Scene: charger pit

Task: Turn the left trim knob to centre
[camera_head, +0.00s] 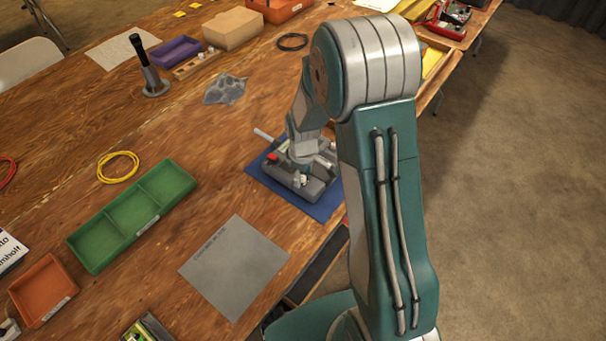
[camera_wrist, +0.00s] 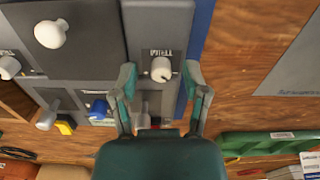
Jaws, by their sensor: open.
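The grey control box (camera_head: 312,190) sits on a blue mat (camera_head: 325,208), mostly under my arm in the head view. In the wrist view, a small white knob (camera_wrist: 161,66) stands on the box panel (camera_wrist: 157,20). Its label starts with TRIM; the last letter is hard to read. A dark mark shows on the knob's lower right. My gripper (camera_wrist: 161,73) is open, one finger on each side of this knob, with gaps visible; I cannot tell the height between them. Another white knob (camera_wrist: 9,67) is at the left edge, its label cut off.
A grey sheet (camera_head: 235,267) and a green tray (camera_head: 133,215) lie on the wooden table nearby. Bare table lies between tray and box.

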